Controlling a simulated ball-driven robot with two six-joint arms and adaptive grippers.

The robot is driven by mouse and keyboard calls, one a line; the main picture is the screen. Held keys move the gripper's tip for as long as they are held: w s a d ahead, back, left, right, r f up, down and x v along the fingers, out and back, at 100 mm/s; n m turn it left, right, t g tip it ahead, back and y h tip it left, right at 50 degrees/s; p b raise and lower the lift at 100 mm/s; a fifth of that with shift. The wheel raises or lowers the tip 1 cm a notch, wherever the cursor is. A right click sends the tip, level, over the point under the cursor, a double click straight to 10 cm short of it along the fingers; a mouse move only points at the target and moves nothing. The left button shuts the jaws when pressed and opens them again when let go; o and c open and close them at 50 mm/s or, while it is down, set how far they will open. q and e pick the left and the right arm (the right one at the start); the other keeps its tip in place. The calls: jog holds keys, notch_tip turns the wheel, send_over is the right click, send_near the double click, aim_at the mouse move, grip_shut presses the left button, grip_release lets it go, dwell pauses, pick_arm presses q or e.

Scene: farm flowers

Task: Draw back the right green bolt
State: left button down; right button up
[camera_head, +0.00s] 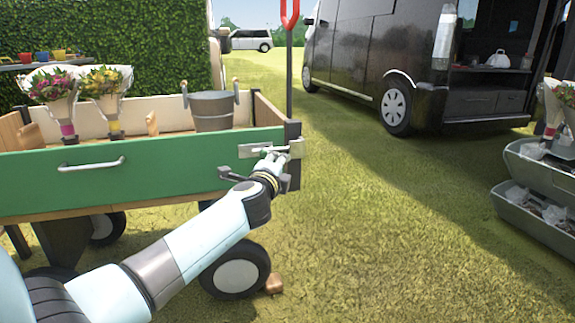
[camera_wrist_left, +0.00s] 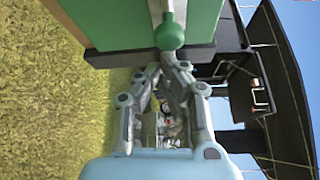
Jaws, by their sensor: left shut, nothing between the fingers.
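The right green bolt is at the right end of the cart's green side panel (camera_head: 150,168). Its silver metalwork (camera_head: 248,151) shows in the head view beside my gripper. In the left wrist view its round green knob (camera_wrist_left: 170,34) hangs at the top centre, on a pale rod. My left gripper (camera_head: 270,158) is at the bolt in the head view, covering part of it. In the left wrist view its fingers (camera_wrist_left: 171,60) are shut and empty, with the tips just below the knob. I cannot tell whether they touch it. My right gripper is not in view.
A grey bucket (camera_head: 211,110) and two bouquets (camera_head: 106,88) stand in the cart. A red-handled tool (camera_head: 289,40) rises at its right corner post. A black van (camera_head: 400,60) stands behind. Grey-green crates (camera_head: 530,205) are at the right. Grass right of the cart is clear.

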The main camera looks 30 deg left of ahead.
pick_arm(q)
jog(key=shift+s, duration=0.1)
jog(key=s+a, duration=0.2)
jog(key=s, duration=0.1)
jog(key=shift+a, duration=0.35)
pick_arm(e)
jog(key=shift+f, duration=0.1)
